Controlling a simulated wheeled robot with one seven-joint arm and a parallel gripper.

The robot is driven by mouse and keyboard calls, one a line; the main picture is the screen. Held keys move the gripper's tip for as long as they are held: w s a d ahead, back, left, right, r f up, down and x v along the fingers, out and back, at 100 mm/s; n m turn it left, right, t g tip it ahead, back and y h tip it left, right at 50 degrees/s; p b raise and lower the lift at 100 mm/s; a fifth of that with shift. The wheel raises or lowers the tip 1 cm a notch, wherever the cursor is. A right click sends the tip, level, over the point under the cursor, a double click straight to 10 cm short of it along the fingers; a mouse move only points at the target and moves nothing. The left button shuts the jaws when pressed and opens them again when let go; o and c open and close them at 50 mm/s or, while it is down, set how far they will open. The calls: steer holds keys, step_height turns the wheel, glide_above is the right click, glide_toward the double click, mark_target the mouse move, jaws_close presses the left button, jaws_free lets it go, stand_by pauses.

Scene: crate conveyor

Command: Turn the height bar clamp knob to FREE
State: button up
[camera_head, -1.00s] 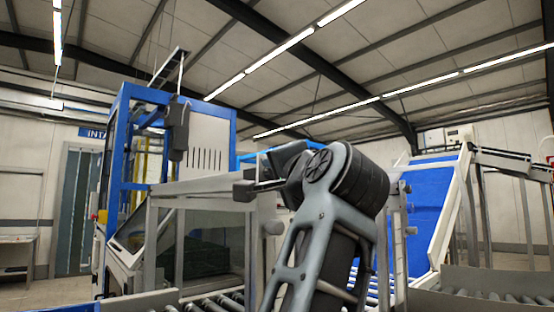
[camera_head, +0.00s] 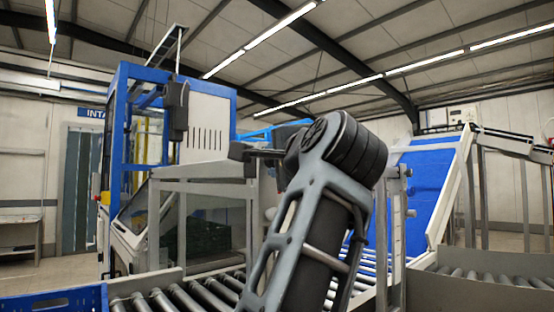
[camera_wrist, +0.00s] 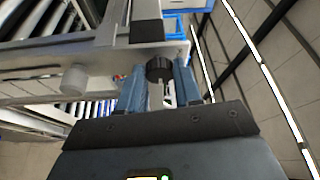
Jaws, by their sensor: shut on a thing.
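In the wrist view, a black round knob (camera_wrist: 159,68) sits against a pale metal bar (camera_wrist: 100,55). My gripper (camera_wrist: 160,82) has its two blue fingers on either side of the knob and is shut on it. A thin pale stem or pointer shows just below the knob between the fingers. No FREE mark can be read, so the knob's setting cannot be told. A dark block (camera_wrist: 146,30) is on the frame beyond the knob. In the head view my arm's dark joint and grey link hide the knob and the gripper's fingertips.
A second, light grey knob (camera_wrist: 74,80) sticks out beside the held one. In the head view, rollers (camera_head: 185,298) run below the frame, a blue crate (camera_head: 60,300) is at lower left, and a blue inclined belt (camera_head: 430,190) rises at right. A blue-framed machine (camera_head: 150,150) stands at left.

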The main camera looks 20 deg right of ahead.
steer(key=o, duration=1)
steer(key=shift+o, duration=0.2)
steer(key=s+b, duration=0.1)
steer(key=s, duration=0.6)
steer(key=shift+s+a+f, duration=0.25)
steer(key=shift+s, duration=0.15)
